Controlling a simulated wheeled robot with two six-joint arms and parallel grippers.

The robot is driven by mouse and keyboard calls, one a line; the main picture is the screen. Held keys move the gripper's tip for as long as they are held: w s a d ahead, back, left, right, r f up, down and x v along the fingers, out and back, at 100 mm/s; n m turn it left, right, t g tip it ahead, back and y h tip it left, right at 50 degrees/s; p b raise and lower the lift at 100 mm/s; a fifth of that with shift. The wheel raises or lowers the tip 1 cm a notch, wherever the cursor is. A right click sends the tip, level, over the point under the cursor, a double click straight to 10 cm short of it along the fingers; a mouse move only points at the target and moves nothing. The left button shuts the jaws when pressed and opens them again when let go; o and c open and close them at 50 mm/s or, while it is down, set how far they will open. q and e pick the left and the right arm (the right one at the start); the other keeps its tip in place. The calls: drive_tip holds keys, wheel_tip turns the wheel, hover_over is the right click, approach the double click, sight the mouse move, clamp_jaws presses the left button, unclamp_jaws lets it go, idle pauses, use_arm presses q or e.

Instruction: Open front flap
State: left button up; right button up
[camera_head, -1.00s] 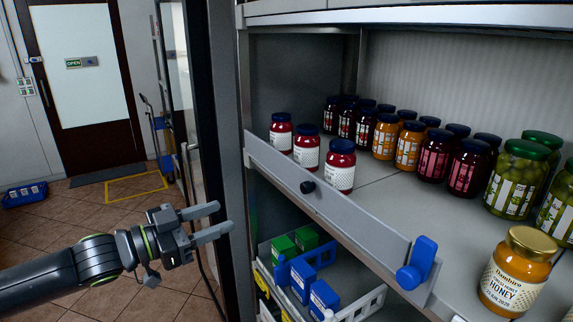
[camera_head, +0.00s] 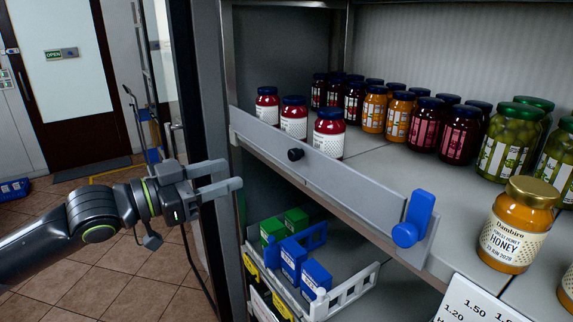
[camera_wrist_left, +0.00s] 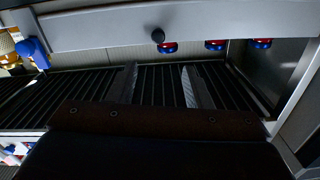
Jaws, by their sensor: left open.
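The front flap (camera_head: 330,178) is a long grey panel standing up along the front edge of the jar shelf. It has a black knob (camera_head: 296,154) on its face and a blue latch (camera_head: 414,220) at its right end. In the left wrist view the flap (camera_wrist_left: 105,30), knob (camera_wrist_left: 158,36) and blue latch (camera_wrist_left: 33,52) appear near the top. My left gripper (camera_head: 233,175) is open and empty near the flap's left end, apart from the knob. Its two fingers (camera_wrist_left: 160,82) point toward the shelf in the wrist view. My right gripper is not in view.
Red-filled jars (camera_head: 294,118) stand close behind the flap, with several other jars behind. A honey jar (camera_head: 512,232) stands right of the latch. A lower shelf holds a white crate (camera_head: 350,290) with blue and green boxes. A dark upright post (camera_head: 200,110) stands by my left gripper.

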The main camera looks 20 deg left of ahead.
sight(290, 157)
use_arm(q)
drive_tip(key=shift+p+x, duration=1.55)
drive_tip(key=shift+x, duration=4.2)
drive_tip(key=shift+p+x, duration=0.3)
drive_tip(key=shift+x, duration=0.85)
drive_tip(key=shift+s+d, duration=0.1)
drive_tip(key=shift+d, duration=0.05)
clamp_jaws()
